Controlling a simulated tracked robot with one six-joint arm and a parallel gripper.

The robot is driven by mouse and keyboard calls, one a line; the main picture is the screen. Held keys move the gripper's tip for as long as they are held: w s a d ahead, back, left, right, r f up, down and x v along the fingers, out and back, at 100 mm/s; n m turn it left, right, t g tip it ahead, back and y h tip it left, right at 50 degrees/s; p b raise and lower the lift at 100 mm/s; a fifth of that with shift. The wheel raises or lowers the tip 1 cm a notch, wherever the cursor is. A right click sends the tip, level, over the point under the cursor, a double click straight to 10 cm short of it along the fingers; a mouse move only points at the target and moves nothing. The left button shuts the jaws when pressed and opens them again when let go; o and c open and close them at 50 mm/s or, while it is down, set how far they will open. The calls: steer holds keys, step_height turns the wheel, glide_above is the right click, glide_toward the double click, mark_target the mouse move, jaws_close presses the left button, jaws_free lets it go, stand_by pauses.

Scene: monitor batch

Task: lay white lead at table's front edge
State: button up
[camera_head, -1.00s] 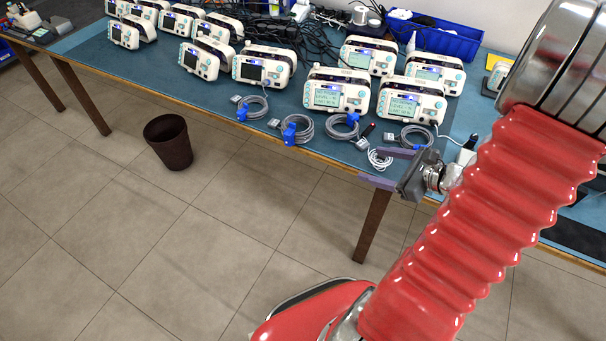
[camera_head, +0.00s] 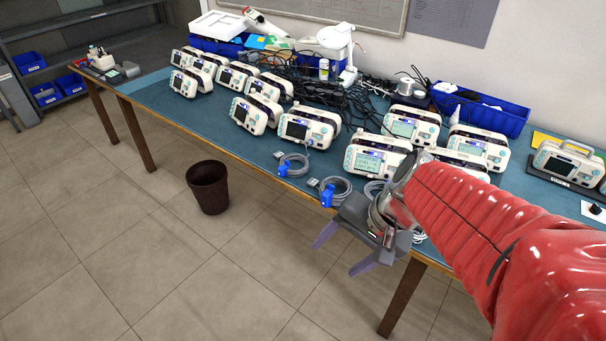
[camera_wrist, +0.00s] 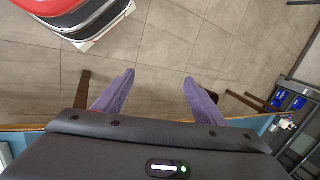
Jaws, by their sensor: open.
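My gripper (camera_head: 342,252) is open and empty, its two purple fingers spread and pointing down and left past the table's front edge, over the floor. The wrist view shows the fingers (camera_wrist: 159,76) apart with only floor tiles between them. The blue-topped table (camera_head: 150,95) has a wooden front edge, which also shows at the bottom of the wrist view (camera_wrist: 20,127). I cannot make out the white lead now; my gripper and arm cover that stretch of the table. Grey coiled leads with blue clips (camera_head: 293,165) lie near the front edge, left of my gripper.
Several white monitors (camera_head: 308,127) stand in rows behind the leads. Black cables (camera_head: 335,97) and a blue bin (camera_head: 480,112) are at the back. A dark waste basket (camera_head: 208,188) stands on the floor in front of the table.

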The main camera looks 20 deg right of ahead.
step_height(320, 180, up, 8)
steer(key=s+a+n+t+h, duration=0.2)
steer(key=s+n+h, duration=0.1)
steer(key=n, duration=0.5)
steer(key=shift+a+f+n+t+h, duration=0.2)
steer(key=shift+a+n+t+h, duration=0.05)
steer(key=shift+n+t+h, duration=0.05)
steer(key=shift+d, duration=0.1)
